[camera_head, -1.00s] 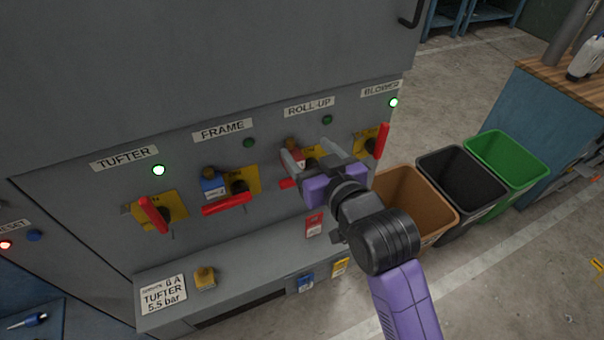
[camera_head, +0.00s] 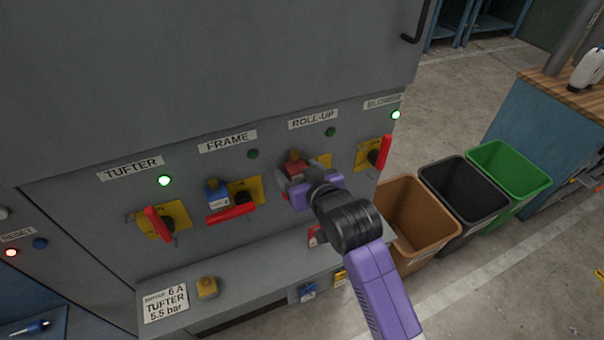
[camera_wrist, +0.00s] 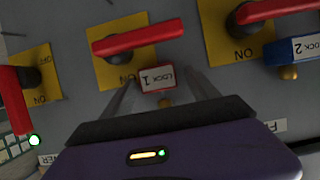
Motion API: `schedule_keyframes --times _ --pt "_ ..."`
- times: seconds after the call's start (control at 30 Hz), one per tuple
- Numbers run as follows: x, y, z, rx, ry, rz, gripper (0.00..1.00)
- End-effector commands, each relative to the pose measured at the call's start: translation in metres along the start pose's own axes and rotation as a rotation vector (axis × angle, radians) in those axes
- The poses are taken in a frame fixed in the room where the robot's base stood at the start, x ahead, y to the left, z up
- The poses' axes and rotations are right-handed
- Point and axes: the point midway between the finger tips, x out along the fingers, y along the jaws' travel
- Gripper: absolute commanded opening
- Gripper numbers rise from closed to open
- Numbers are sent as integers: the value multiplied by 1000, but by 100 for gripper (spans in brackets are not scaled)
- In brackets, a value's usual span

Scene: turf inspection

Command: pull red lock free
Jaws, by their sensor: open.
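The red lock (camera_head: 294,160) sits at the ROLL-UP switch, its top showing above my gripper. In the wrist view the red lock (camera_wrist: 156,78), labelled LOCK 1, is beside the yellow plate (camera_wrist: 105,72) and red handle (camera_wrist: 140,40). My gripper (camera_wrist: 158,86) is open, with one finger on each side of the lock. I cannot tell whether either finger touches it. In the head view my gripper (camera_head: 298,180) hides the lower part of the lock and much of that switch.
A blue lock (camera_head: 217,192), labelled 2 in the wrist view, is at the FRAME switch. Red handles of TUFTER (camera_head: 157,224) and BLOWER (camera_head: 384,152) flank the row. A ledge (camera_head: 250,275) juts out below. Brown (camera_head: 418,220), black and green bins stand right.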

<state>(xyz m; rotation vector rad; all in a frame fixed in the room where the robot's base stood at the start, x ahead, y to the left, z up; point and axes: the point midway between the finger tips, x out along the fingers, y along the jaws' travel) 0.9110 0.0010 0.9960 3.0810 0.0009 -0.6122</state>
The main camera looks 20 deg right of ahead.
Motion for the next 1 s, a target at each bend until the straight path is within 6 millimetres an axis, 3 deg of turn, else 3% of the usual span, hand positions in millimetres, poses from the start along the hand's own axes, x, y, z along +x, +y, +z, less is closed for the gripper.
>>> schedule_keyframes --times 0.27,0.6,0.67,0.7,0.87,1.0 --pt "1 0 0 0 0 0 67" --pt "1 0 0 0 0 0 0" --pt "1 0 0 0 0 0 0" --pt "1 0 0 0 0 0 36" --pt "1 0 0 0 -1 0 4" --pt "0 0 1 1 -1 0 3"
